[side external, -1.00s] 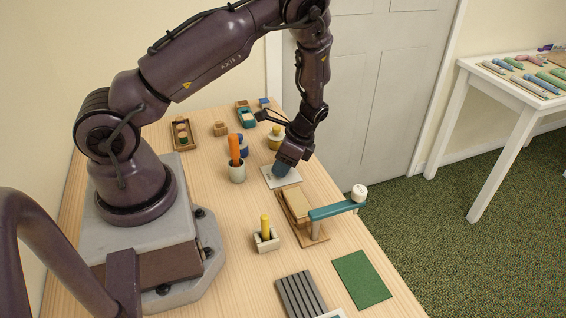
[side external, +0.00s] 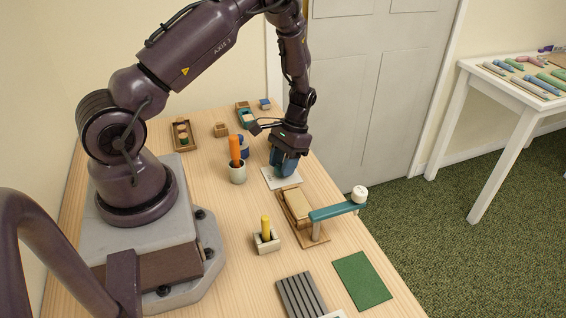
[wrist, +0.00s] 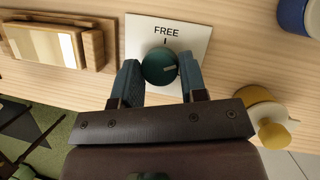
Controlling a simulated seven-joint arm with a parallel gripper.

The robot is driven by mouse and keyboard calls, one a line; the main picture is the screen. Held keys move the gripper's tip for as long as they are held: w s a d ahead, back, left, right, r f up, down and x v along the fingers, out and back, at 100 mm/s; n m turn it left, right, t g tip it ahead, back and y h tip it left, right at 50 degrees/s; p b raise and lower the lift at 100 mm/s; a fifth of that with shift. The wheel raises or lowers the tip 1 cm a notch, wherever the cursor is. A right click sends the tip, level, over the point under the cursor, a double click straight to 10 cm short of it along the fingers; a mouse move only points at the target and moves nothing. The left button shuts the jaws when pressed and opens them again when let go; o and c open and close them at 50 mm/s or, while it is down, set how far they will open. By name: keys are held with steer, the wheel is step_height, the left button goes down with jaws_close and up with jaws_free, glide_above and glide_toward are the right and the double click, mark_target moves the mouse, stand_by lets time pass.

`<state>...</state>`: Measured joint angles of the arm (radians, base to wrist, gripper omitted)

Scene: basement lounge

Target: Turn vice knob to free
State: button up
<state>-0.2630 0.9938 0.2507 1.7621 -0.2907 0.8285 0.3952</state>
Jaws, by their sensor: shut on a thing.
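A round teal knob (wrist: 160,66) sits on a white plate (wrist: 138,40) printed "FREE" above a short dark tick. The knob's pale mark points to the right, away from the tick at the top. My gripper (wrist: 162,78) has one finger on each side of the knob and is shut on it. In the side view my gripper (side external: 284,168) is down over the white plate (side external: 270,181) and hides the knob. Beside the plate is a wooden vice (side external: 316,239) with a pale block (side external: 298,204); it also shows in the wrist view (wrist: 88,20).
A teal bar (side external: 335,210) with a white ball (side external: 360,193) extends past the table's right edge. A cup with an orange stick (side external: 237,175) stands left of the plate. In the wrist view, a yellow-topped object (wrist: 272,132) is close to my gripper's right side.

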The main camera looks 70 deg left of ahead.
steer(key=n+t+h, duration=0.1)
steer(key=n, duration=0.2)
steer(key=n+h, duration=0.1)
steer(key=n, duration=0.2)
steer(key=shift+s+a+t, duration=0.1)
steer(key=shift+s+t, duration=0.05)
steer(key=shift+t, duration=0.25)
steer(key=n+t, duration=0.1)
steer(key=n, duration=0.2)
steer(key=n+t, duration=0.1)
steer(key=n, duration=0.2)
steer(key=shift+h, duration=0.3)
steer(key=o, duration=0.9)
steer(key=shift+s, duration=0.1)
steer(key=v, duration=1.3)
steer(key=shift+s, duration=0.1)
